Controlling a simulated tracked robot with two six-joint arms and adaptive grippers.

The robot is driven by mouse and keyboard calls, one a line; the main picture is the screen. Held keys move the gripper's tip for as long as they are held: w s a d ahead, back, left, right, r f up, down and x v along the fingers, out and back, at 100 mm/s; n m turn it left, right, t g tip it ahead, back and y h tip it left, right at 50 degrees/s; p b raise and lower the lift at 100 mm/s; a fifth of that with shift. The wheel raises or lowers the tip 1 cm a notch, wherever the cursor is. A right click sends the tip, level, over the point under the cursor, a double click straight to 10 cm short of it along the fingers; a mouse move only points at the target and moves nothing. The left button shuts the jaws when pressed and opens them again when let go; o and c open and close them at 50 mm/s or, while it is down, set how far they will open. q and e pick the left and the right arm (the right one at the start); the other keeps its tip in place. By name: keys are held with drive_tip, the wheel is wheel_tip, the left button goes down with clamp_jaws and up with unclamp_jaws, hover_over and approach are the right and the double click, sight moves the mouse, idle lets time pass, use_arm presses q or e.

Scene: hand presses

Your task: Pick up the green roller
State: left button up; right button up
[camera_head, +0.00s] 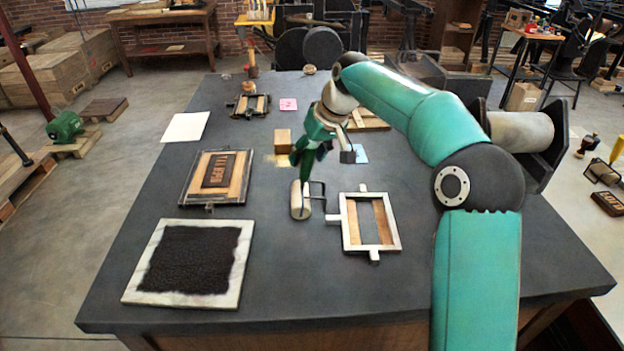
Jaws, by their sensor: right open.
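The roller lies on the dark tabletop near the middle, with a pale cylinder (300,201) and a thin dark frame. A narrow green part, seemingly its handle, rises from it toward my right gripper (322,152). My right gripper is open and points down just above the roller, with one grey fingertip to the right. The upper end of the green part overlaps the gripper's dark green parts, so I cannot tell whether they touch. My left gripper is not in view.
A framed press bed (349,222) lies right of the roller. At left are a black inked slab (237,262) and a tray with a type block (218,172). A small wooden block (283,138) stands behind the roller. The table's front middle is clear.

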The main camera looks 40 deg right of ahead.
drive_tip(key=shift+x, duration=1.1)
clamp_jaws()
drive_tip(key=shift+r, duration=0.1)
